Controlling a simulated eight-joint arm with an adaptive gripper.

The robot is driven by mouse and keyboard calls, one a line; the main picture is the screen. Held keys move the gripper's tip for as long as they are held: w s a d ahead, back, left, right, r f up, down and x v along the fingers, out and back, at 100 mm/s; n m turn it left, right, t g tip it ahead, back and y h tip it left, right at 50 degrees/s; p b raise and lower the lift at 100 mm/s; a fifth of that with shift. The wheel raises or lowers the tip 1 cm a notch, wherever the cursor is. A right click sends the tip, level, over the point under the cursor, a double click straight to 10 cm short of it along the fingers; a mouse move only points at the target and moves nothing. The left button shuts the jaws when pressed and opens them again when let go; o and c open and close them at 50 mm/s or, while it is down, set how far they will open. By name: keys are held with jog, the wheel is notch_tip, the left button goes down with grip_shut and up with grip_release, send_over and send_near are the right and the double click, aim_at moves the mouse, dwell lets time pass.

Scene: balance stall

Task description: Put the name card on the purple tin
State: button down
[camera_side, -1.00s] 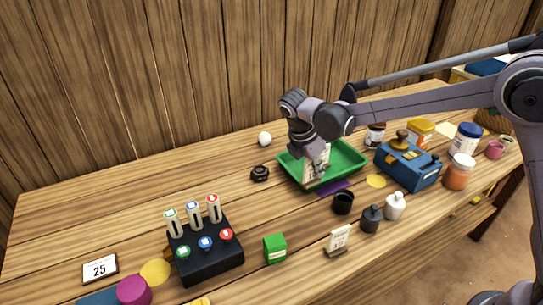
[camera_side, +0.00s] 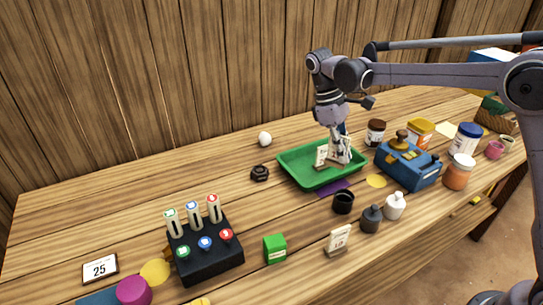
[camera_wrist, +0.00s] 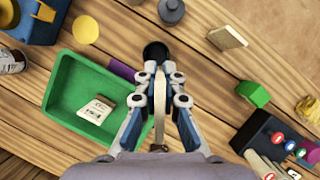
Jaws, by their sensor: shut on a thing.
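My gripper (camera_side: 340,158) is shut on a thin pale card, which I take as the name card (camera_wrist: 159,106). It shows edge-on between the fingers in the wrist view, so its face is hidden. In the side view my gripper is over the right part of the green tray (camera_side: 290,176). Another pale card with dark print (camera_side: 321,156) is in the tray, left of my gripper; it also shows in the wrist view (camera_wrist: 97,109). A round magenta-purple tin (camera_side: 133,291) stands at the front left of the table, far from my gripper.
A black button box (camera_side: 209,262) with upright levers, a green block (camera_side: 275,249) and a standing card (camera_side: 338,240) lie between tray and tin. A black pot (camera_side: 343,203) and small bottles (camera_side: 395,207) stand before the tray. A blue box (camera_side: 408,168) is right.

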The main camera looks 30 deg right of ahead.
jog(key=w+a+m+y, duration=0.2)
jog(key=a+m+y, duration=0.1)
jog(key=a+m, duration=0.35)
jog(key=m+t+y, duration=0.3)
jog(key=m+t, duration=0.3)
jog(key=m, duration=1.6)
send_over(124, 288)
notch_tip(124, 288, down, 6)
jog(key=shift+r, duration=0.2)
jog(key=shift+f, duration=2.05)
jog(key=shift+f, duration=0.1)
jog(key=c, duration=1.5)
grip_release()
